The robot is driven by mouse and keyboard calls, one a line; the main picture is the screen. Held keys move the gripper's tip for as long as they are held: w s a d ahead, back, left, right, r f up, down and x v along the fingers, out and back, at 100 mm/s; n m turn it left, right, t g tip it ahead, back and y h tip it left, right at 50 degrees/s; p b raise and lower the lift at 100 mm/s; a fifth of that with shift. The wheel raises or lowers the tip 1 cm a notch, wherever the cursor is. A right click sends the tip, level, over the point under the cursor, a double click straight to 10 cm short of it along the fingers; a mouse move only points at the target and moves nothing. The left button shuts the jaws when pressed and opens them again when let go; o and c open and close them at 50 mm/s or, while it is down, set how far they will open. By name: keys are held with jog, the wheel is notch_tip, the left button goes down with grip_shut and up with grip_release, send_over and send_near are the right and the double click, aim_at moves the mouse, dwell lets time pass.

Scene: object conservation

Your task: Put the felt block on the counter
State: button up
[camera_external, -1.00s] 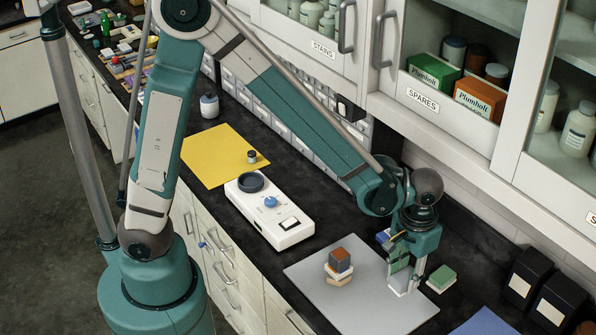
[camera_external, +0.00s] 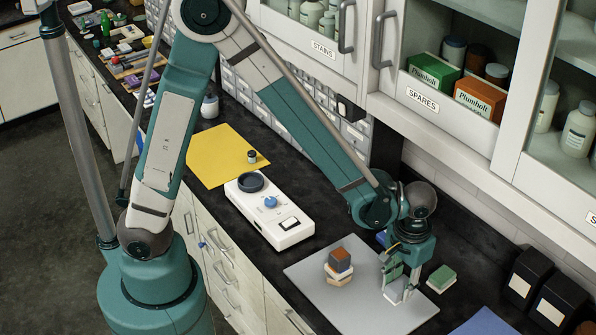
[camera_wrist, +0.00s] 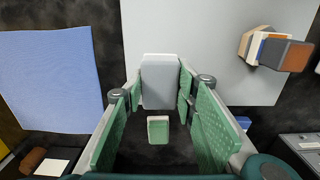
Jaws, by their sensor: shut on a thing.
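My gripper (camera_external: 402,286) is low over the right part of the grey mat (camera_external: 320,308), its fingers pointing down. In the wrist view the green-padded fingers (camera_wrist: 160,102) are shut on a pale grey block (camera_wrist: 160,80). The block's white end (camera_external: 393,296) shows below the fingers in the external view; I cannot tell whether it touches the mat. No label marks it as felt. A green block with a pale layer (camera_external: 441,278) lies on the black counter (camera_external: 455,255), right of my gripper, and also shows in the wrist view (camera_wrist: 158,132).
A small stack of blocks with a brown one on top (camera_external: 340,260) stands on the mat, left of my gripper. A blue mat (camera_external: 486,322) lies at front right. Black boxes (camera_external: 528,277) stand near the wall. A white instrument (camera_external: 268,210) stands farther left.

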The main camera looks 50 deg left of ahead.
aim_at(401, 285)
jog(key=shift+f, duration=1.9)
jog(key=shift+f, duration=2.1)
jog(key=shift+f, duration=0.15)
jog(key=o, duration=0.9)
jog(key=shift+r, duration=0.3)
jog(key=shift+r, duration=5.9)
